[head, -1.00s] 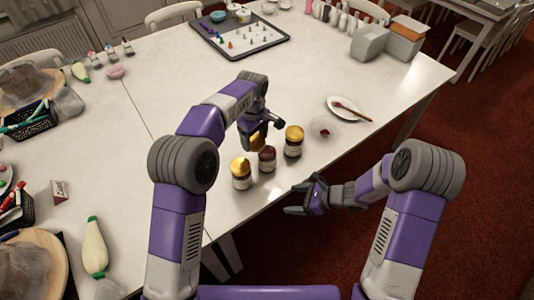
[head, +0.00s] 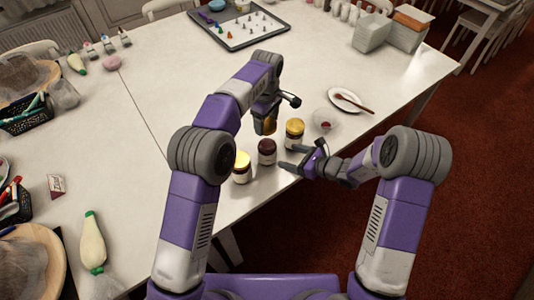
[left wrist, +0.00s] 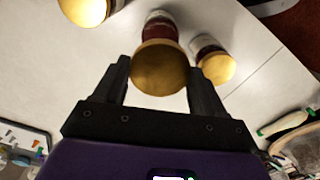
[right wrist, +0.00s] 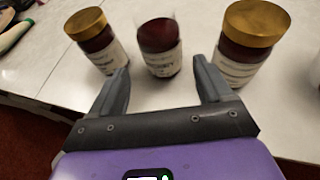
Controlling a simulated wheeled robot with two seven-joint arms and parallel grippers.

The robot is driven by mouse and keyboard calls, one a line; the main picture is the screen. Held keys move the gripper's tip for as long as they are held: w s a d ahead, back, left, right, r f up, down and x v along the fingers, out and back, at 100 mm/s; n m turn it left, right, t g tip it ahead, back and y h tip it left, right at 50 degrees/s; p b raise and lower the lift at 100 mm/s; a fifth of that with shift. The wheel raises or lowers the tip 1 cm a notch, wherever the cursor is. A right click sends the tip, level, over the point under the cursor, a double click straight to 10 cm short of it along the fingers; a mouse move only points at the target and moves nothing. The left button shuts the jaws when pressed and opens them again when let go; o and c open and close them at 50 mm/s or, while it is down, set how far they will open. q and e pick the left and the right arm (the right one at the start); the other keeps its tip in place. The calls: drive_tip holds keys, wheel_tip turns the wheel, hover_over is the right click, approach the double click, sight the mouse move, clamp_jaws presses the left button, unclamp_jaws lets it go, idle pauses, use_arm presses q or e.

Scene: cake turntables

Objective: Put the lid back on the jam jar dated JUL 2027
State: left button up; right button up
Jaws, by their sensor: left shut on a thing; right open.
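Three jam jars stand in a row near the table's front edge. The left jar (head: 241,172) and the right jar (head: 294,140) wear gold lids. The middle jar (head: 267,156) has no lid and shows dark red jam; it is also in the right wrist view (right wrist: 158,52). Its label is too blurred to read a date. My left gripper (head: 268,122) is shut on a gold lid (left wrist: 160,68), held above and behind the middle jar. My right gripper (head: 296,162) is open and empty, its fingers pointing at the middle jar, apart from it.
A white plate with a brown spoon (head: 350,100) and a small clear dish (head: 325,119) lie right of the jars. A tray with small pieces (head: 238,30) is at the back.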

drive_tip(key=x, duration=0.8)
drive_tip(key=shift+w+a+f, duration=0.15)
drive_tip(key=shift+a, duration=0.1)
drive_tip(key=c, duration=1.1)
use_arm(q)
hover_over(267, 137)
drive_tip(key=s, duration=0.3)
drive_tip(key=shift+w+f, duration=0.2)
drive_tip(key=shift+f, duration=2.3)
use_arm(e)
drive_tip(key=shift+c, duration=0.2)
use_arm(q)
drive_tip(key=shift+f, duration=0.85)
drive_tip(key=shift+f, duration=0.6)
